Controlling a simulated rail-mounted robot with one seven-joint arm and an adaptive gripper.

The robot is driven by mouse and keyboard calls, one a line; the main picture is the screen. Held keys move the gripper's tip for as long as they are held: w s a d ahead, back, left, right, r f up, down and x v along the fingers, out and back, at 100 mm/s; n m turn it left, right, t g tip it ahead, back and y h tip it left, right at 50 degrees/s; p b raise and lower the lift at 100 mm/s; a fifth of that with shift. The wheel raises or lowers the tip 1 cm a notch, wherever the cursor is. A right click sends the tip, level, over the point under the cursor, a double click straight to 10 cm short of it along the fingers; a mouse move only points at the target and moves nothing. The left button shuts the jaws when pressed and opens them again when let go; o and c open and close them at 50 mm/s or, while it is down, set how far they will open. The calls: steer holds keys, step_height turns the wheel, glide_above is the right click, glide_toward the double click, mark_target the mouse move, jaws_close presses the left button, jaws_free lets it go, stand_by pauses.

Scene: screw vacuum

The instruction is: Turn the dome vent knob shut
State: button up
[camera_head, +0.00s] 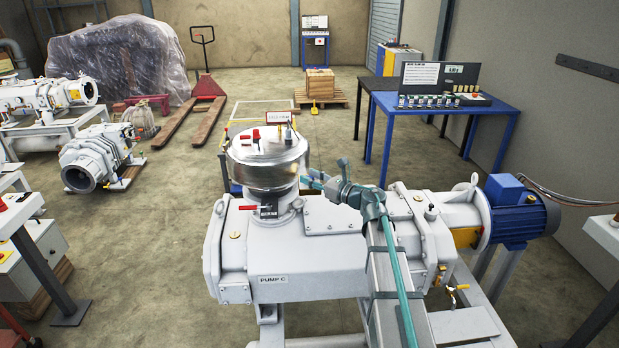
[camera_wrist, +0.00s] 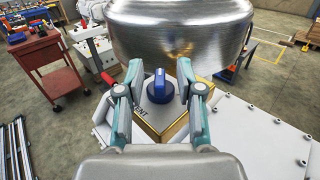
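The dome (camera_head: 268,158) is a shiny metal vessel on top of the pump marked PUMP C; its lower part fills the top of the wrist view (camera_wrist: 180,40). A blue knob (camera_wrist: 159,90) with a raised grip stands below the dome on a brass-edged block (camera_wrist: 178,130) with partly hidden lettering ending in "NT". My gripper (camera_wrist: 160,72) is open, with one finger on each side of the knob and gaps between. In the head view my gripper (camera_head: 312,180) is at the right side of the dome; the knob cannot be made out there.
The pump body (camera_head: 300,250) lies under my arm, with a blue motor (camera_head: 522,210) at its right. A red-handled part (camera_head: 268,210) sits at the dome's base. A blue workbench (camera_head: 440,108) stands behind at right, and a red cart (camera_wrist: 50,60) shows at left in the wrist view.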

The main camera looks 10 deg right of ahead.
steer(key=v, duration=1.1)
steer(key=shift+s, duration=0.15)
